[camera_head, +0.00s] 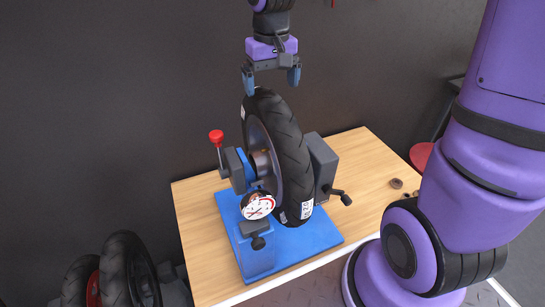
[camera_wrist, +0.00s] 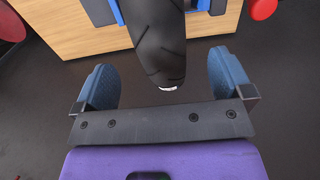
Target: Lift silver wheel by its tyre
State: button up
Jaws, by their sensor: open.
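The wheel (camera_head: 284,150) has a black treaded tyre and stands upright in a blue truing stand (camera_head: 305,243) on a wooden table. Its hub and rim are mostly turned away or hidden, so I cannot clearly tell a silver colour. My gripper (camera_head: 270,82) is open just above the top of the tyre, pointing down. In the wrist view the tyre (camera_wrist: 158,40) shows beyond and between the two blue fingertips (camera_wrist: 170,75), with a gap on each side. The fingers hold nothing.
The wooden table (camera_head: 355,155) bears the stand, which has a red-knobbed lever (camera_head: 216,137), a round dial gauge (camera_head: 257,206) and a black handle (camera_head: 341,196) at the right. Small round parts (camera_head: 396,184) lie at the table's right. Other black tyres (camera_head: 122,265) are at lower left.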

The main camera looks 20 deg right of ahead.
jog(key=shift+f, duration=3.05)
jog(key=shift+r, duration=0.1)
jog(key=c, duration=1.8)
jog(key=shift+w+r, duration=0.1)
notch_tip(320, 180, up, 18)
notch_tip(320, 180, up, 13)
send_over(271, 95)
